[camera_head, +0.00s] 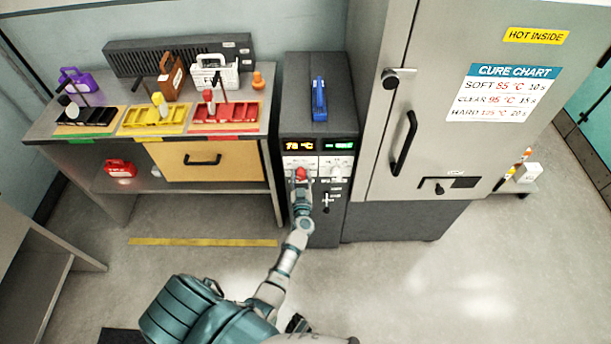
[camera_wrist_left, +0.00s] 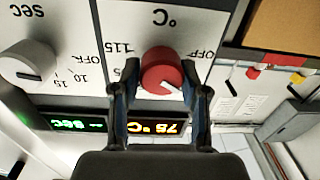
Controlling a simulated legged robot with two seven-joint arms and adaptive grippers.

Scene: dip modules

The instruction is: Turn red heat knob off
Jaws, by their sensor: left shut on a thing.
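The red heat knob (camera_wrist_left: 162,70) sits on the white panel of the dark control cabinet. It also shows in the head view (camera_head: 301,173), partly covered by my gripper. My left gripper (camera_head: 300,180) is at the panel, and in the left wrist view its two fingers (camera_wrist_left: 160,88) stand on either side of the red knob, shut on it. The wrist view is upside down, with 115 on one side of the knob and OFF on the other. My right gripper does not show.
A grey seconds knob (camera_wrist_left: 28,63) is beside the red knob, with a green display (camera_wrist_left: 78,124). A blue-handled item (camera_head: 319,100) rests on the cabinet. The cure oven (camera_head: 430,150) stands right; a bench with coloured trays (camera_head: 232,113) stands left. The floor in front is mostly clear.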

